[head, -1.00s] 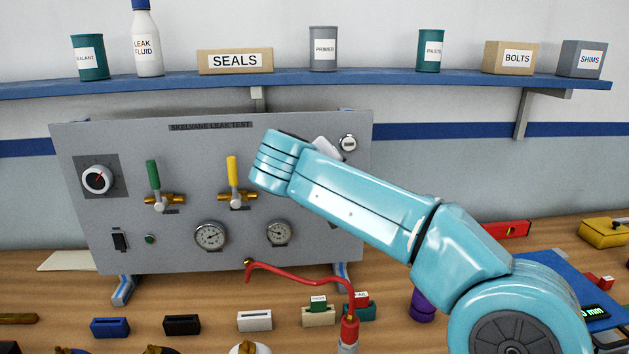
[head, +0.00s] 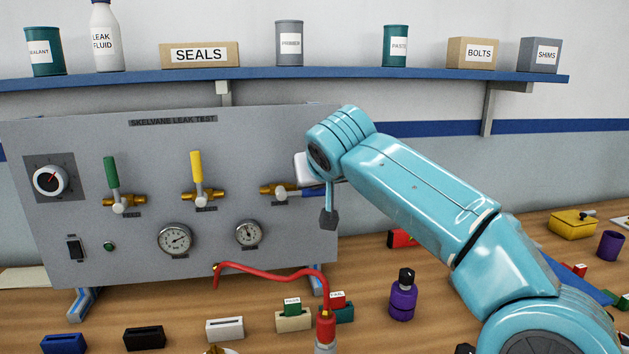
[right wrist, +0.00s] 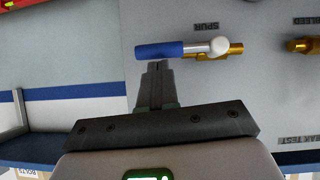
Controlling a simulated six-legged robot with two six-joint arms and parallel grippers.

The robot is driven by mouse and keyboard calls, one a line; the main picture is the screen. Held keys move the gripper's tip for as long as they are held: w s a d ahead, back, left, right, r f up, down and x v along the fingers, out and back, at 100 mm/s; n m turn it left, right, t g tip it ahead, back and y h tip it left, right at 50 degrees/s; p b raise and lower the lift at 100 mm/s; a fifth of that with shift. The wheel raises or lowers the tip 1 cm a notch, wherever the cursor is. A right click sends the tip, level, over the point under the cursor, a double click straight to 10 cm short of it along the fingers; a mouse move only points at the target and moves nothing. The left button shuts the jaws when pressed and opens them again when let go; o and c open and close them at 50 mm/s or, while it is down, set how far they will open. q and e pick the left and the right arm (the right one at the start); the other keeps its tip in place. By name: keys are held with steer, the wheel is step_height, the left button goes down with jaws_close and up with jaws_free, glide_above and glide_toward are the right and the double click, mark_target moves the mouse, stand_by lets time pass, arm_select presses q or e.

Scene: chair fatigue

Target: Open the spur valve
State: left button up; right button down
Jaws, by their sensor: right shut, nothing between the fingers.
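The spur valve is a brass fitting (head: 272,190) on the grey leak-test panel (head: 120,255). Its blue lever (head: 312,191) lies level, pointing right, partly behind my right arm. In the right wrist view, which is upside down, the blue lever (right wrist: 160,50) lies level beside the SPUR label. My right gripper (right wrist: 155,68) is shut and empty, its fingertips right at the lever's edge, on its upper side in the room. I cannot tell whether they touch it. In the head view its fingers are hidden behind my arm. My left gripper is not in view.
Two more valves have upright levers, green (head: 111,172) and yellow (head: 196,166). Gauges (head: 175,240) and a dial (head: 48,181) are on the panel. A red hose (head: 270,270) curves below it. A purple bottle (head: 403,297) and several small blocks stand on the bench.

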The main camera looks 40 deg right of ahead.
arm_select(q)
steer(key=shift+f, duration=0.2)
arm_select(e)
steer(key=shift+f, duration=0.2)
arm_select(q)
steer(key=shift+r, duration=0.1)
arm_select(e)
steer(key=shift+d+r, duration=0.1)
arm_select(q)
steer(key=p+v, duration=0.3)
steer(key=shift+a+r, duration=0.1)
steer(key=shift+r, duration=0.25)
arm_select(e)
steer(key=d+r+v, duration=0.1)
steer(key=r+v, duration=0.1)
steer(key=v, duration=1)
steer(key=shift+w+r, duration=0.2)
steer(key=shift+r, duration=0.1)
steer(key=shift+a, duration=0.1)
arm_select(q)
steer(key=shift+p, duration=0.3)
